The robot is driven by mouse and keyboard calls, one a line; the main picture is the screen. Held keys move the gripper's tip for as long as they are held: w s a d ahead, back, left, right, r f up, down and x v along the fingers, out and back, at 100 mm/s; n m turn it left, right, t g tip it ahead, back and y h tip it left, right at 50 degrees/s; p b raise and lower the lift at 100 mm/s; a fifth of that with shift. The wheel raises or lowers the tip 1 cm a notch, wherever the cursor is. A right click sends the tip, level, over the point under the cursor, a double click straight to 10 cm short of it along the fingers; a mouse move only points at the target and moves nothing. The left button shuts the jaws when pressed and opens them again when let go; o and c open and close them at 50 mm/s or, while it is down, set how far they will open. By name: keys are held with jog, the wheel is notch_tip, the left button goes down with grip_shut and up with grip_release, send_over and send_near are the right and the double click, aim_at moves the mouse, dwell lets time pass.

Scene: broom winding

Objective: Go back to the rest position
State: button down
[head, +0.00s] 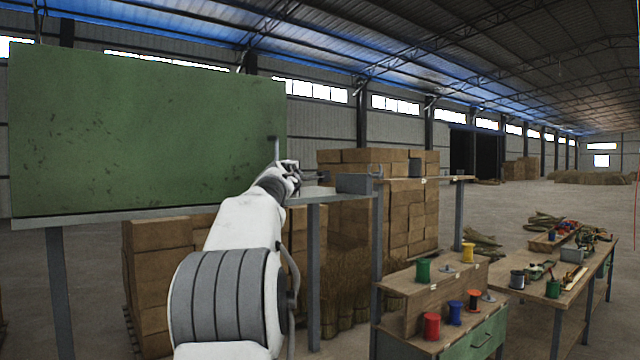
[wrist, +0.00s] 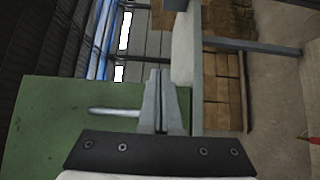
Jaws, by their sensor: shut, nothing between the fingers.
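My white arm reaches forward in the middle of the head view. My gripper (head: 318,177) is at its far end, beside the lower right edge of the green board (head: 140,130). In the wrist view the two fingers of my gripper (wrist: 160,75) are together, with nothing seen between them. The green board (wrist: 50,130) fills the lower left there. A pale grey rod (wrist: 115,112) lies across the board's face, just left of the fingers; I cannot tell whether it touches them.
A grey shelf (head: 318,193) with a grey block (head: 353,183) is close to my gripper. Stacked cartons (head: 405,220) stand behind. At right, a wooden bench (head: 400,278) holds several coloured spools, and a table (head: 572,295) holds tools. Open floor lies beyond.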

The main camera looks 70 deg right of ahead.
jog(key=s+a, duration=0.4)
jog(key=s, duration=0.2)
